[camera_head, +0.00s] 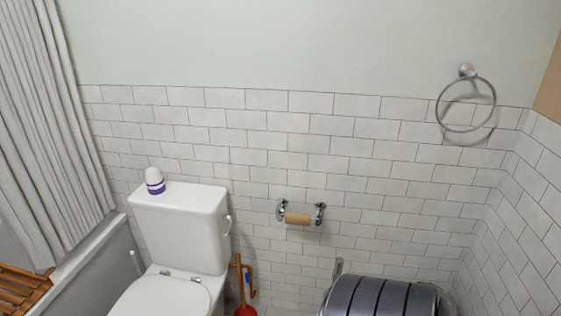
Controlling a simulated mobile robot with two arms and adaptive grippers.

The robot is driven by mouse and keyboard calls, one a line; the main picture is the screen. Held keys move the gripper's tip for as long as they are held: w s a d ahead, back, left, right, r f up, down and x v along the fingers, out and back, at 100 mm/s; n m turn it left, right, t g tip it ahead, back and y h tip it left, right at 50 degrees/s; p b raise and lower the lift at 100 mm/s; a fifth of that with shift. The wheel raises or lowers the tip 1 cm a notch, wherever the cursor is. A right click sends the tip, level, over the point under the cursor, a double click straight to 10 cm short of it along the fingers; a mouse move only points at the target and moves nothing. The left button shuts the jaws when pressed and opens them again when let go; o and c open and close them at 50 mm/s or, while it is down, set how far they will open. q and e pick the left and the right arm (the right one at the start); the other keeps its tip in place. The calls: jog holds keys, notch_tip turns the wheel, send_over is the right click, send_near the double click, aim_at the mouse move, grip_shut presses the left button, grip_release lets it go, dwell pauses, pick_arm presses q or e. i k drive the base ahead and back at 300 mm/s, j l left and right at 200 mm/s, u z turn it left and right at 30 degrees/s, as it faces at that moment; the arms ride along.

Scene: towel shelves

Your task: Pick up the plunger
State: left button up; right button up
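The plunger (246,309) stands on the floor just right of the toilet, near the tiled wall. Its red-orange cup shows at the bottom edge of the head view and is partly cut off. An orange-brown upright handle (239,275) rises from it beside the toilet tank. Neither of my grippers is in view.
The white toilet (180,235) stands left of the plunger, with a white and purple bottle (155,181) on its tank. A grey striped rounded object (380,298) is at lower right. An empty paper-roll holder (298,218) and towel ring (466,103) are on the wall.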

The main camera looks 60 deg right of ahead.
aim_at(244, 310)
jog(key=z, duration=1.6)
